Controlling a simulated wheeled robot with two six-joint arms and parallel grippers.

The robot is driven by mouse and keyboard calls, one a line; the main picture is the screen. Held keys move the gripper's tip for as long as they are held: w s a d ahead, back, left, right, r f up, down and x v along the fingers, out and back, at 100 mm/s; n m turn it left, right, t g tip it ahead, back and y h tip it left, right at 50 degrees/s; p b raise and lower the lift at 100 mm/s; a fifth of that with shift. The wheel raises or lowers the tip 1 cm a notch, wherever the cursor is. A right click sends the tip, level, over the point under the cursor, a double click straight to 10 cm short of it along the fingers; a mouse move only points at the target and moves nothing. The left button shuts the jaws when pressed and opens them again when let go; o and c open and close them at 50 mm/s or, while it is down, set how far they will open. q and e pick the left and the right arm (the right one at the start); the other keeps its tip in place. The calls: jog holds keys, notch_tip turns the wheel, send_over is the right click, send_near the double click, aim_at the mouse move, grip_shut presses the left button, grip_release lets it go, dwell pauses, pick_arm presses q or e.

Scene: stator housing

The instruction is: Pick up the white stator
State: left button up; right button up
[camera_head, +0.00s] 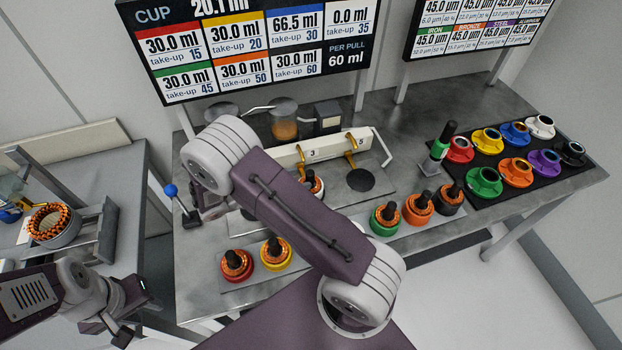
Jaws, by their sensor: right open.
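A copper-wound stator with a dark top (313,183) stands under the nozzle marked 3. My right arm hides much of it; what shows of its rim looks pale, but I cannot be sure it is the white one. My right gripper (207,205) is mostly hidden below its wrist at the left of the bench, beside the blue-knobbed lever, apart from the stator. It is open, and I see nothing in it. My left gripper (136,311) is at the lower left, off the front-left of the bench, its fingers apart and empty.
Red (236,266) and yellow (275,254) stators stand at the front. Green (385,218), orange (418,208) and black (450,197) ones stand right. Coloured flanged parts, one white (540,126), fill a black mat. A blue-knobbed lever (170,190) sticks up at left.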

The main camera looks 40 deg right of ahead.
aim_at(318, 178)
jog(key=shift+s+d+f, duration=0.1)
jog(key=shift+s+d, duration=0.45)
jog(key=shift+d, duration=0.3)
jog(key=shift+w+d+f, duration=0.25)
jog(key=shift+d+f, duration=0.05)
jog(key=shift+d, duration=0.25)
jog(key=p+x, duration=0.1)
jog(key=x, duration=0.3)
jog(key=shift+s+r, duration=0.1)
jog(key=shift+d+f, duration=0.2)
jog(key=shift+d, duration=0.2)
jog(key=shift+c, duration=1.2)
pick_arm(q)
jog(key=shift+s+a+r, duration=0.1)
jog(key=shift+s+r, duration=0.05)
jog(key=shift+r, duration=0.3)
jog(key=shift+s+a+r, duration=0.1)
jog(key=shift+s+r, duration=0.05)
jog(key=shift+r, duration=0.3)
pick_arm(e)
grip_shut()
